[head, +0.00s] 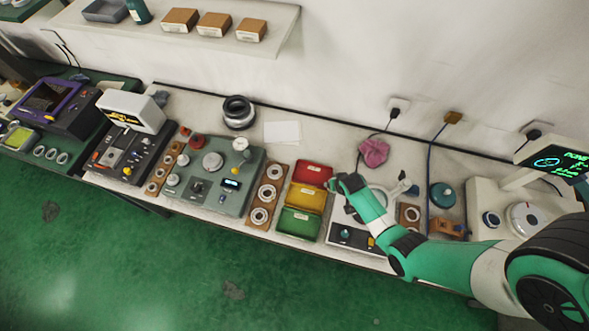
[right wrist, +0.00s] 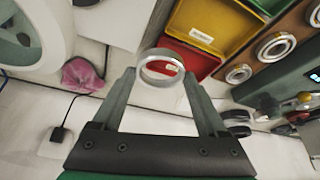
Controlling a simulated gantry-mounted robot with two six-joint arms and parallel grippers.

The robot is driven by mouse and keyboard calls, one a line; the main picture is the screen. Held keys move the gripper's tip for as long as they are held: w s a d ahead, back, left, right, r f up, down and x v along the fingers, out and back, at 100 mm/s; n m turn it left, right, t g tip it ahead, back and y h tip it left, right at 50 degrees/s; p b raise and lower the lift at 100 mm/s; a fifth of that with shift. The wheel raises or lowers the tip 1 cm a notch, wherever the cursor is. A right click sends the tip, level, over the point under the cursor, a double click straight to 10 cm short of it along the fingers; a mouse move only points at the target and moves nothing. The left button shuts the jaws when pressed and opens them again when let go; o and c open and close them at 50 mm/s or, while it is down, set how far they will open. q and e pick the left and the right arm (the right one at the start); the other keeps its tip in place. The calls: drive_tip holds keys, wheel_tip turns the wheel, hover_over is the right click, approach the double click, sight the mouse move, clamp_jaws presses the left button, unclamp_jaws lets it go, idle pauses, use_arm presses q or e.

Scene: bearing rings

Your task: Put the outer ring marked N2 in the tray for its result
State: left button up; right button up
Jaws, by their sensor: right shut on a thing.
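My right gripper (head: 337,182) is shut on a bright metal ring (right wrist: 157,81), gripped across its sides between the fingertips; no mark is readable on it. In the right wrist view the gripper (right wrist: 160,73) holds the ring clear, with the red tray behind it. In the head view the red tray (head: 314,173), the yellow tray (head: 306,197) and the green tray (head: 298,223) stand in a row just left of the gripper. The wrist view also shows the red tray (right wrist: 199,64), the yellow tray (right wrist: 212,25) and part of the green tray (right wrist: 272,5). My left gripper is out of view.
A wooden board (head: 265,195) with several rings lies left of the trays, beside a grey-green gauge station (head: 212,175). A white device (head: 350,234) stands under my right arm. A pink cloth (head: 374,152) and white paper (head: 282,132) lie behind.

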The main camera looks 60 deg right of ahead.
drive_tip(key=s+f, duration=0.1)
drive_tip(key=s, duration=0.2)
drive_tip(key=b, duration=1.5)
hover_over(318, 176)
drive_tip(key=s+a, duration=0.1)
drive_tip(key=s, duration=0.1)
drive_tip(key=f, duration=0.9)
drive_tip(key=shift+w+a+f, duration=0.15)
drive_tip(key=shift+a+f, duration=0.05)
drive_tip(key=shift+f, duration=0.2)
drive_tip(key=shift+w+d, duration=0.15)
drive_tip(key=shift+w, duration=0.1)
drive_tip(key=shift+w+d+f+b, duration=0.1)
drive_tip(key=shift+w+f+b, duration=0.1)
drive_tip(key=shift+f+b, duration=1.95)
drive_tip(key=o, duration=1.3)
drive_tip(key=shift+r, duration=0.3)
drive_tip(key=shift+o, duration=0.2)
drive_tip(key=p+v, duration=1.2)
drive_tip(key=p, duration=0.2)
drive_tip(key=shift+r, duration=0.15)
